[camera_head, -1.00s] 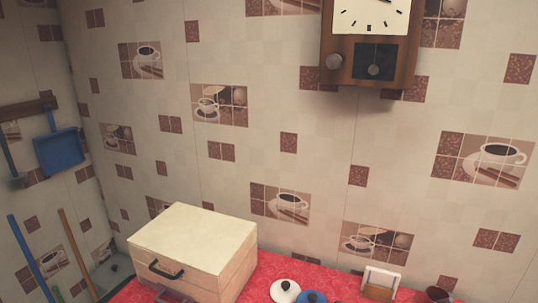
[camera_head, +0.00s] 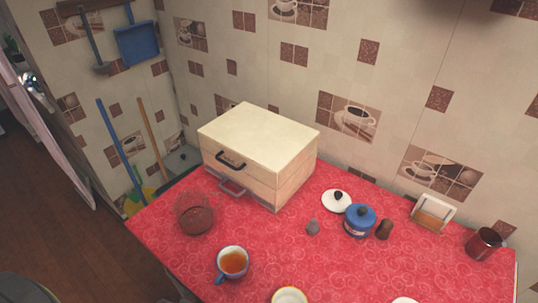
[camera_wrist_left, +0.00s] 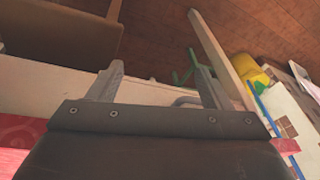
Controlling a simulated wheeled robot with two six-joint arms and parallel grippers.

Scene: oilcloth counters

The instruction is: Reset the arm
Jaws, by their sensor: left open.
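My left gripper (camera_wrist_left: 160,75) shows in the left wrist view, its two grey fingers spread wide apart with nothing held between them. A pale surface and a thin grey bar lie behind the fingers; I cannot tell how near they are. Neither gripper shows in the head view, and my right gripper is in no view.
A red oilcloth counter (camera_head: 275,235) holds a cream two-tier box (camera_head: 260,140) with handles, a glass bowl (camera_head: 195,214), a cup of tea (camera_head: 232,262), a blue lidded pot (camera_head: 359,221), a white lid (camera_head: 336,201), a napkin holder (camera_head: 432,214) and a dark red mug (camera_head: 483,243).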

